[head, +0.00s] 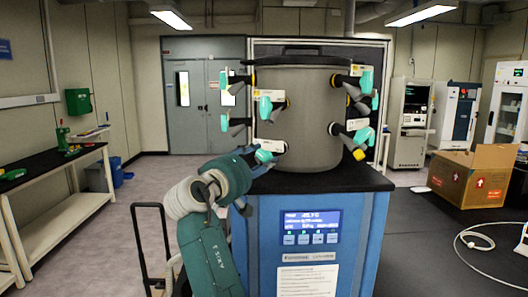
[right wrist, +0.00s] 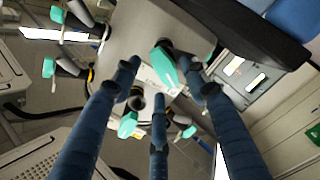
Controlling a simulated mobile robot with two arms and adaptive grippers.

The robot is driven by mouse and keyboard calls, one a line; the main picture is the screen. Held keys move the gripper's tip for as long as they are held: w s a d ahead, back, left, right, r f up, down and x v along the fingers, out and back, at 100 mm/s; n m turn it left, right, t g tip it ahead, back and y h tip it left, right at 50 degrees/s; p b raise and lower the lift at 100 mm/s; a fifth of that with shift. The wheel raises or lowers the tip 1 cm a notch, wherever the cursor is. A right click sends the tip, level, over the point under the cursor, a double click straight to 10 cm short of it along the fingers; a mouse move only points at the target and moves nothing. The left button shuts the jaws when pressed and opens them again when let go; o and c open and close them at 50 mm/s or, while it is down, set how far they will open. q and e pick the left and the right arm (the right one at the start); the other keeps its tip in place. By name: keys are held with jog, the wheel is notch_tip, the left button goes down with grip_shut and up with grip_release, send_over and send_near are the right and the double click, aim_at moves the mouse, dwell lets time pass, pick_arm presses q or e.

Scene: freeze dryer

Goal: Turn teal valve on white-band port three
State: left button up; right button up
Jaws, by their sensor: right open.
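The grey drum (head: 305,110) of the freeze dryer carries several ports with teal valves and white tags. The lower front teal valve (head: 263,156) shows at the end of my right arm, beside a white tag (head: 272,146). My right gripper (right wrist: 160,80) is open in the right wrist view, its three dark blue fingers spread around a teal valve (right wrist: 165,66) with a pale tag behind it. No grip on the valve shows. In the head view the right gripper (head: 256,157) is small and partly hidden by its own arm. I cannot read the port numbers. My left gripper is not in view.
A cardboard box (head: 470,178) is at the right, a bench (head: 60,165) at the left.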

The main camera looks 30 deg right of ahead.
aim_at(266, 157)
jog(key=shift+p+x, duration=0.35)
jog(key=shift+x, duration=0.95)
grip_shut()
jog(key=shift+f, duration=0.1)
